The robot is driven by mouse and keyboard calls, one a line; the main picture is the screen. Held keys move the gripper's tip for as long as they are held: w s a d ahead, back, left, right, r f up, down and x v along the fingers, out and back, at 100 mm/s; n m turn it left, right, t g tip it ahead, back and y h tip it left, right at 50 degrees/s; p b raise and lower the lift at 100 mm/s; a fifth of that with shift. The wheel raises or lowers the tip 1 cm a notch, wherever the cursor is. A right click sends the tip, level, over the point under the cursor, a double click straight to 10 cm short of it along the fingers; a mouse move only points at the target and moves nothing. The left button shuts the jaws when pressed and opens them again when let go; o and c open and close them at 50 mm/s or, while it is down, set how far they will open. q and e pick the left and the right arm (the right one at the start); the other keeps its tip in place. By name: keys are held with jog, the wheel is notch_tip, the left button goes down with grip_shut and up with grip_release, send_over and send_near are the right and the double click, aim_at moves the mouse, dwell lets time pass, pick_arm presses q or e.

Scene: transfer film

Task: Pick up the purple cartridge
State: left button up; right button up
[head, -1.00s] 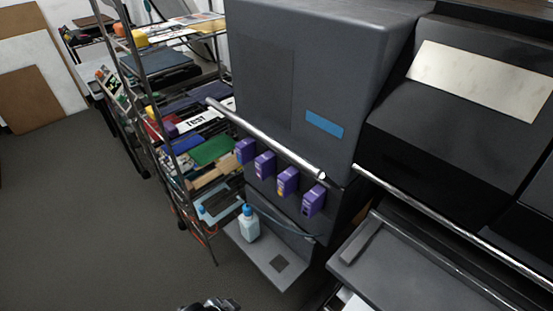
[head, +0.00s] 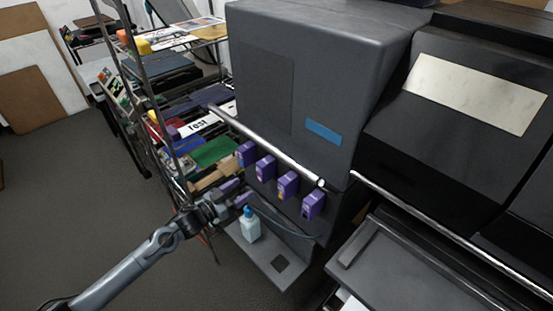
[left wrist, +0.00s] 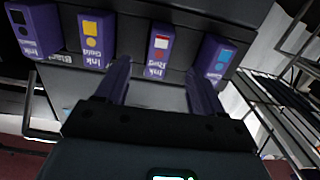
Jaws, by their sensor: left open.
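Several purple cartridges stick out in a row from the front of the dark grey machine in the head view: a leftmost one (head: 246,153), one with a reddish label (head: 265,167), one with a gold label (head: 288,184) and a rightmost one (head: 313,204). My left gripper (head: 238,192) is open and empty, below and left of the row. In the left wrist view the red-label cartridge (left wrist: 159,52) shows beyond the gap between the open fingers. The gold-label (left wrist: 97,40), black-label (left wrist: 33,28) and blue-label (left wrist: 215,58) cartridges are beside it. My right gripper is out of view.
A pale blue bottle (head: 250,224) stands on the machine's low shelf (head: 268,258), close to my left gripper. A metal bar (head: 265,146) runs above the cartridges. A cluttered wire rack (head: 150,80) stands at left.

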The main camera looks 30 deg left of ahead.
aim_at(259, 171)
pick_arm(q)
jog(key=w, duration=0.2)
jog(key=w+r+b, duration=0.1)
jog(key=w, duration=0.1)
jog(key=w+d+r, duration=0.1)
jog(key=shift+w+r, duration=0.2)
jog(key=shift+w, duration=0.2)
jog(key=shift+w+d+b, duration=0.3)
jog(key=shift+w+b, duration=0.15)
jog(key=shift+w, duration=0.25)
jog(key=b+x, duration=0.1)
jog(key=x, duration=0.2)
jog(key=shift+r, duration=0.15)
jog(key=shift+w+d+b, duration=0.15)
jog(key=shift+w+b, duration=0.15)
jog(key=shift+w, duration=0.4)
jog(key=shift+c, duration=0.5)
grip_shut()
jog(key=shift+r, duration=0.15)
